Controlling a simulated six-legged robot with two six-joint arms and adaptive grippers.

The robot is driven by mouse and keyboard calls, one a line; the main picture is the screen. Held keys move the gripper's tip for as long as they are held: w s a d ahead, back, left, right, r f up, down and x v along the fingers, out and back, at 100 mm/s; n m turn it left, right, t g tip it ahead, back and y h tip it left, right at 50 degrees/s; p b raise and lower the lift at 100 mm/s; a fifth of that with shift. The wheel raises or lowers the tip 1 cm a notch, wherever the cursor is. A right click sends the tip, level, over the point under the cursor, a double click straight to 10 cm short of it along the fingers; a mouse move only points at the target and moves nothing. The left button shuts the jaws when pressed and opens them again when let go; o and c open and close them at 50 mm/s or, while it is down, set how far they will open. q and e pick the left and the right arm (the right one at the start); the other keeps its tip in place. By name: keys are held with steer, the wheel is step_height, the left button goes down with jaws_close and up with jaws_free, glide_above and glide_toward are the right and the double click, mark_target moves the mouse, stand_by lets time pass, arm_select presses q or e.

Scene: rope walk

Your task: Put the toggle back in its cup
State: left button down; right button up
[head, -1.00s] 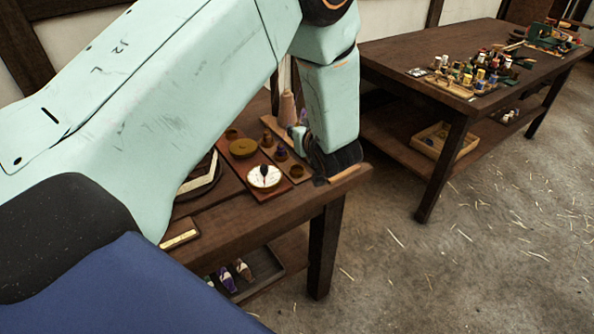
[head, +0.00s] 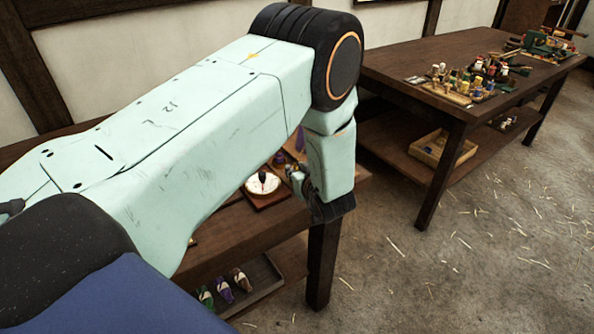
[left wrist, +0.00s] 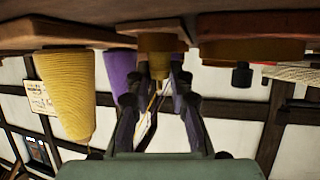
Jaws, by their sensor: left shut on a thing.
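My left gripper (left wrist: 160,72) is shut on a small tan piece (left wrist: 158,66), probably the toggle, mostly hidden between the fingers. The left wrist view is upside down. In it a round brown wooden cup (left wrist: 160,42) sits directly in line with the fingertips; I cannot tell whether the piece is inside it or only in front of it. In the head view the left gripper (head: 297,174) is low at the right end of the near bench, and my own arm hides most of the cups. My right gripper is not in view.
A yellow thread cone (left wrist: 64,95) and a purple cone (left wrist: 122,70) stand close to the fingers. A white dial (head: 262,184) sits on the near bench (head: 235,240). A tray of shuttles (head: 262,272) lies below. A second bench (head: 395,75) stands to the right.

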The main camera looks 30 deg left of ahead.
arm_select(q)
steer(key=shift+d, duration=0.1)
steer(key=c, duration=1.5)
jaws_free()
steer(key=o, duration=0.3)
steer(key=shift+w+f, duration=0.1)
